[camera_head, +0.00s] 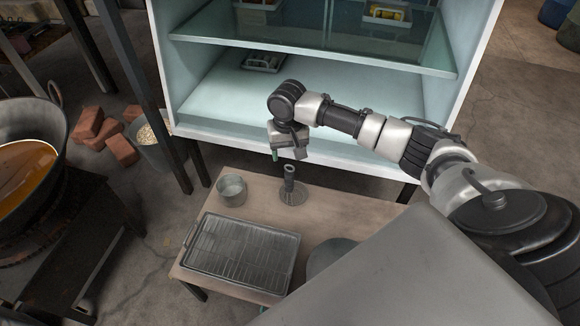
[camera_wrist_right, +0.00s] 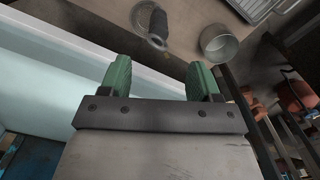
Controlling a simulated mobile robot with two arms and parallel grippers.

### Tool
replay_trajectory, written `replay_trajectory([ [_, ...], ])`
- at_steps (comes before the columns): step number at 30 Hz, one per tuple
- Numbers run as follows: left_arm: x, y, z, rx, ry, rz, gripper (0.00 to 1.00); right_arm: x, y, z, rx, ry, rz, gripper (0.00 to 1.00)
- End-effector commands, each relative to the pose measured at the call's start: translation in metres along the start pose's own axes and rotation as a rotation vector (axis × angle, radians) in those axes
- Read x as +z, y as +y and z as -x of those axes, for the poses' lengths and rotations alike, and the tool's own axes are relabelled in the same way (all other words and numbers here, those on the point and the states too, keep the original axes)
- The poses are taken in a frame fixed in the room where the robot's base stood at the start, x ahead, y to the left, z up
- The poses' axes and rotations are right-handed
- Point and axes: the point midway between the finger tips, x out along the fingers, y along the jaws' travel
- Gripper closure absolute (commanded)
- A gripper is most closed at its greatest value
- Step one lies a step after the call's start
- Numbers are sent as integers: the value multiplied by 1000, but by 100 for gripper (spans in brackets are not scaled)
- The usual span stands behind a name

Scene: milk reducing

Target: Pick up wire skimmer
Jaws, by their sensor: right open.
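The wire skimmer (camera_head: 292,194) is on the low wooden table, with a round mesh head lying flat and a dark handle standing up. In the right wrist view the skimmer (camera_wrist_right: 156,28) shows at the top, beyond the fingers. My right gripper (camera_head: 287,154) is above the table's far edge, just above and beyond the handle, not touching it. Its green fingers (camera_wrist_right: 160,78) are apart with nothing between them. My left gripper cannot be made out.
On the wooden table (camera_head: 345,212) are a metal pot (camera_head: 232,190), a wire rack tray (camera_head: 242,254) and a partly hidden round grey thing (camera_head: 328,256). A white cabinet with glass shelves (camera_head: 310,45) stands behind. A large pan (camera_head: 28,150) of orange-brown liquid is at left.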

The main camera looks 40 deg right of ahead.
Motion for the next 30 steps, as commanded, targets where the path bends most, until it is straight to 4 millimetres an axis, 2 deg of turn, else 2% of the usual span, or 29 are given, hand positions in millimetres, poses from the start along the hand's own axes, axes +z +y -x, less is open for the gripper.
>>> replay_trajectory([
  [1,0,0,7,-1,7,0,57,1,0,-12,1,-3,1,37],
  [3,-1,-1,17,-2,13,1,57,1,0,-22,0,-2,2,37],
  [7,-1,-1,34,-3,20,2,57,1,-1,-35,-1,-1,4,37],
  [14,0,-2,45,-4,23,3,57,1,0,-46,0,-1,4,37],
  [18,2,-2,52,-5,32,3,57,0,2,-62,0,0,4,37],
  [24,6,-1,38,-5,29,3,57,-1,3,-91,0,1,4,37],
  [30,5,-1,38,-5,29,3,57,-1,3,-93,-1,1,5,37],
])
